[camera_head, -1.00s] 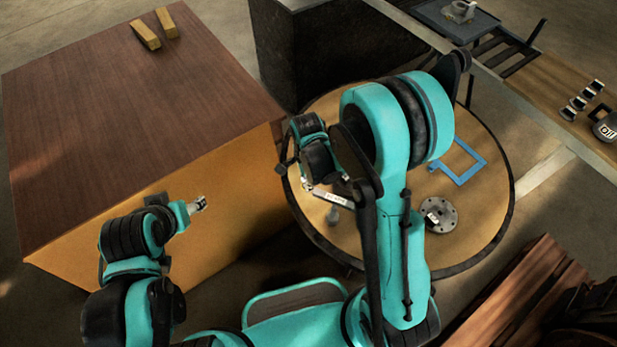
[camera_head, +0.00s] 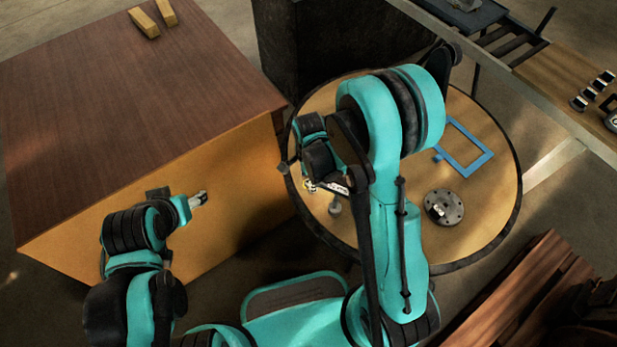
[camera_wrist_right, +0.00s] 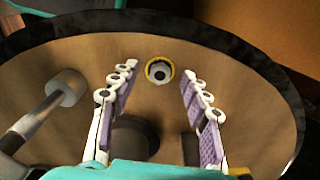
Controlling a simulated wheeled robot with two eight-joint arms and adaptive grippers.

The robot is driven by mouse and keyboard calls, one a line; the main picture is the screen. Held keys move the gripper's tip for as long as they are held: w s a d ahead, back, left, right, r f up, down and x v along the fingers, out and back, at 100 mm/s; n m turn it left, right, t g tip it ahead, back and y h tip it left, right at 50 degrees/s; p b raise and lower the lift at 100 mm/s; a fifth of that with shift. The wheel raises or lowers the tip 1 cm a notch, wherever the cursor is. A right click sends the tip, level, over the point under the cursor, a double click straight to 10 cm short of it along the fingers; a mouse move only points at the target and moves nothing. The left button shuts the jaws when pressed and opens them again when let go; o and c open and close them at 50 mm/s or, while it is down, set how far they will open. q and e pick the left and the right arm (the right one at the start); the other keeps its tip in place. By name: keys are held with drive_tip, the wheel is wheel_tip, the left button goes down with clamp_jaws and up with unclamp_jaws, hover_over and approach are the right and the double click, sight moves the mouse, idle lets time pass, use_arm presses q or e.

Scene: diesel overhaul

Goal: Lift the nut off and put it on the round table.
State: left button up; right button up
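In the right wrist view, a small grey ring-shaped piece with a yellow rim (camera_wrist_right: 159,70), which looks like the nut, sits over the round table (camera_wrist_right: 225,75). I cannot tell whether it lies on the table top or on a stud. My right gripper (camera_wrist_right: 152,88) is open, its purple-padded fingers apart, with the piece beyond and between the tips and nothing held.
A mallet-like tool (camera_wrist_right: 66,87) stands left of the right gripper. A grey flanged disc (camera_head: 443,207) and a blue frame (camera_head: 465,150) lie on the round table. A large wooden box (camera_head: 130,110) with two wooden blocks stands left. A bench (camera_head: 560,75) runs along the right.

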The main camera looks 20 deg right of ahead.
wheel_tip(320, 180, up, 12)
idle(0.6)
idle(0.8)
